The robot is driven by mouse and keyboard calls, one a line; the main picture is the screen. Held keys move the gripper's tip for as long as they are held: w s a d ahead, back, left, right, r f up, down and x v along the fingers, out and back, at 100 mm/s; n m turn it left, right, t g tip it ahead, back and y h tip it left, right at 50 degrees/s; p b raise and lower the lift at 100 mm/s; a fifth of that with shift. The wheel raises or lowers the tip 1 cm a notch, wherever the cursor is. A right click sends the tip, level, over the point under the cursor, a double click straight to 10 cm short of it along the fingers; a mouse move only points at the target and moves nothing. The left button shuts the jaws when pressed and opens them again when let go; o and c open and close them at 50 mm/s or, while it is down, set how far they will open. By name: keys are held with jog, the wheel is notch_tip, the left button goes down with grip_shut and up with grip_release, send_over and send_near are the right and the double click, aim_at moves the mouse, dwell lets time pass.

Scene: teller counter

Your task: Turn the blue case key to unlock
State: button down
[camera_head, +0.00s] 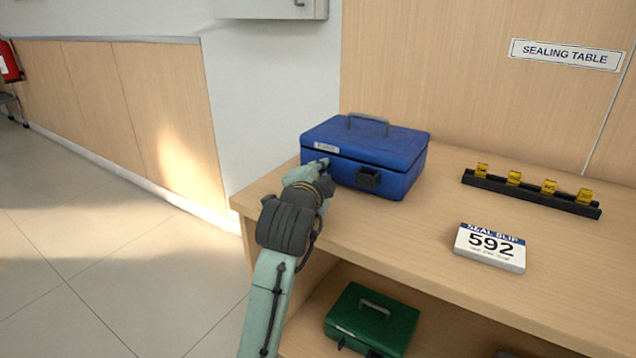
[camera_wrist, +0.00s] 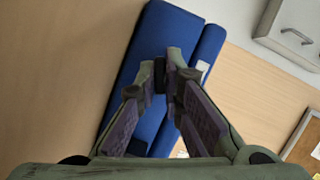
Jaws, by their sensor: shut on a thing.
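The blue case (camera_head: 385,150) stands on the wooden table with its lid down, a grey handle on top and a dark latch (camera_head: 368,180) on its front. It also fills the middle of the wrist view (camera_wrist: 160,30). My gripper (camera_head: 322,166) is at the left part of the case's front. In the wrist view its fingertips (camera_wrist: 165,72) are closed around a small dark piece, the blue case key (camera_wrist: 160,76), right against the case. The key is mostly hidden by the fingers, so its turn angle cannot be told.
A white seal slip block (camera_head: 490,248) marked 592 and a dark rack (camera_head: 530,194) with several yellow seals stand to the right on the table. A green case (camera_head: 372,322) sits on the shelf below. The tabletop in front of the blue case is clear.

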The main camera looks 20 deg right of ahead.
jog(key=shift+f+m+t+b, duration=0.15)
jog(key=shift+m+t+b, duration=0.35)
jog(key=shift+m+b, duration=0.65)
jog(key=shift+m, duration=0.25)
jog(key=c, duration=1.7)
grip_release()
jog(key=shift+s, duration=0.1)
jog(key=v, duration=0.7)
jog(key=shift+s+a, duration=0.15)
